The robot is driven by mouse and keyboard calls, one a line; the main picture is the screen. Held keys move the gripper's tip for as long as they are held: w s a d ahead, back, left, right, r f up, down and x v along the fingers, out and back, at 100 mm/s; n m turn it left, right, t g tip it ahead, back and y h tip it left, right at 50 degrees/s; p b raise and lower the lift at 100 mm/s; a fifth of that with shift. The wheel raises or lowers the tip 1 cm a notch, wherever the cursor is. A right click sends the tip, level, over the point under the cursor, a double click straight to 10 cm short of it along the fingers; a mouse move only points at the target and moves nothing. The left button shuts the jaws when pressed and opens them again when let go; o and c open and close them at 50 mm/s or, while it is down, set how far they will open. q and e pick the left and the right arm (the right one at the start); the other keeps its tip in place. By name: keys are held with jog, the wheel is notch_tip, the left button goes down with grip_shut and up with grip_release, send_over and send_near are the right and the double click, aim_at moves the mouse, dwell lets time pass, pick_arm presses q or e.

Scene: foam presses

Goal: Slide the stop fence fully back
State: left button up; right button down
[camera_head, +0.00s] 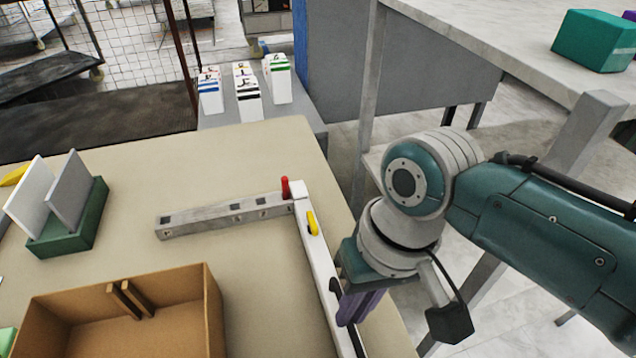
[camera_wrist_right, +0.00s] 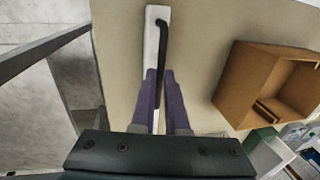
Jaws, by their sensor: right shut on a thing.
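A long white bar (camera_head: 318,268), apparently the stop fence, runs along the right side of the beige table. It carries a black handle (camera_head: 335,288) and a yellow lever (camera_head: 312,222). A grey bar (camera_head: 225,217) meets its far end, where a red pin (camera_head: 285,188) stands. My right gripper (camera_head: 357,305), with purple fingers, is at the handle. In the right wrist view the white bar (camera_wrist_right: 150,50) runs away from me, and the fingers (camera_wrist_right: 160,78) are shut on the black handle (camera_wrist_right: 175,32). The fingertips are partly hidden in the head view. My left gripper is not in view.
An open brown box (camera_head: 205,310) stands left of the white bar. A green holder (camera_head: 70,235) with upright plates is at the far left. White boxes (camera_head: 247,95) stand beyond the table. A pale bench (camera_head: 500,50) with a teal block (camera_head: 594,40) is at right.

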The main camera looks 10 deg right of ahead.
jog(key=d+p, duration=0.1)
jog(key=d, duration=0.2)
jog(key=shift+d+f, duration=0.1)
jog(key=shift+d, duration=0.1)
jog(key=c, duration=0.9)
grip_release()
jog(key=shift+d, duration=0.1)
jog(key=shift+w, duration=0.1)
